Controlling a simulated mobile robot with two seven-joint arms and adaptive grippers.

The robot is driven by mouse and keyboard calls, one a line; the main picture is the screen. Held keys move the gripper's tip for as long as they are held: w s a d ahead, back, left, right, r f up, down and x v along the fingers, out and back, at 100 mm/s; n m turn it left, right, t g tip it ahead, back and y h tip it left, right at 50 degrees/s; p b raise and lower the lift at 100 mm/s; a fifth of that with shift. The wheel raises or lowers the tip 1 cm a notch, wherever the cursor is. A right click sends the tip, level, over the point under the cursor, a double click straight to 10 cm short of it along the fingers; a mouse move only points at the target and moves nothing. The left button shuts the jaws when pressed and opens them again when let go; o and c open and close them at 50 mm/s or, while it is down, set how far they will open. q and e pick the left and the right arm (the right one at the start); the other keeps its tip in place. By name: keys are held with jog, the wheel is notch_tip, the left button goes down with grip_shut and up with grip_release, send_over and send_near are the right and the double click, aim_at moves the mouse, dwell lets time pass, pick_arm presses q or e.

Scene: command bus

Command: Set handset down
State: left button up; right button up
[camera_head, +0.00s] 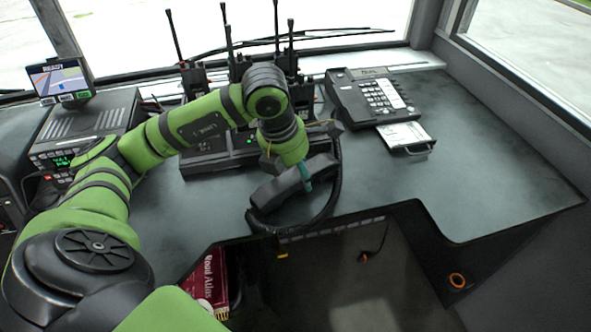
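The black handset (278,189) is at the front middle of the dash, tilted with its right end higher in the picture. My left gripper (301,172) reaches down over its right part. A teal fingertip lies against the handset's near side; the far finger is hidden. The gripper looks shut on the handset. I cannot tell for sure whether the handset touches the dash. Its coiled black cord (334,190) loops around the right and below. The phone base (368,99) with its keypad stands at the back right, its cradle empty. My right gripper is not in view.
A charger rack (205,160) with several upright radios stands behind my arm. A small screen (60,80) and a radio unit (85,128) are at the left. A red atlas (208,283) sits below the dash edge. The dash (480,165) is clear at the right.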

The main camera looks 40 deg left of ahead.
aim_at(285, 177)
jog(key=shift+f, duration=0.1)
pick_arm(q)
jog(key=o, duration=1.3)
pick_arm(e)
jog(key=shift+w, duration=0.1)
pick_arm(q)
jog(key=shift+r, duration=0.15)
jog(key=shift+p+v, duration=0.4)
jog(key=shift+v, duration=5.5)
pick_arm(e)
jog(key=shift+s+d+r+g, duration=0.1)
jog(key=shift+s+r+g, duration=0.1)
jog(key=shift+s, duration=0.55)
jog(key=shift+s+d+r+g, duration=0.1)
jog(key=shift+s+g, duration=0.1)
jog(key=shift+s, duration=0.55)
